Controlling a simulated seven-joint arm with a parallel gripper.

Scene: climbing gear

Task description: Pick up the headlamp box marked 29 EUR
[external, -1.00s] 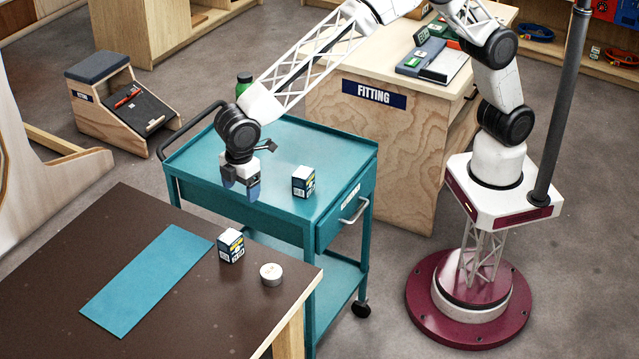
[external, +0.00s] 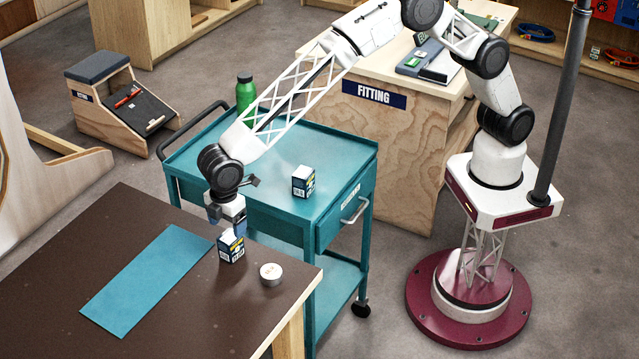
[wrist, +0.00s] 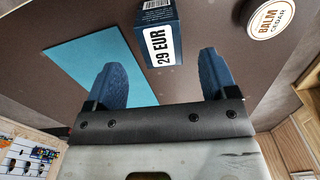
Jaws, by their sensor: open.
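The headlamp box marked 29 EUR (wrist: 160,33) is small and dark blue with a white label, and stands on the brown table. In the external view the box (external: 231,249) is near the table's far right edge. My gripper (external: 228,217) is just above and behind it. In the wrist view the two blue fingers of my gripper (wrist: 165,78) are spread and empty, with the box ahead of the gap between them. A similar box (external: 303,181) stands on the teal cart; its price cannot be read.
A round white balm tin (external: 271,274) stands close to the right of the box; it also shows in the wrist view (wrist: 280,24). A flat teal mat (external: 150,278) lies to the left. The teal cart (external: 330,150) with a green bottle (external: 245,92) stands behind the table.

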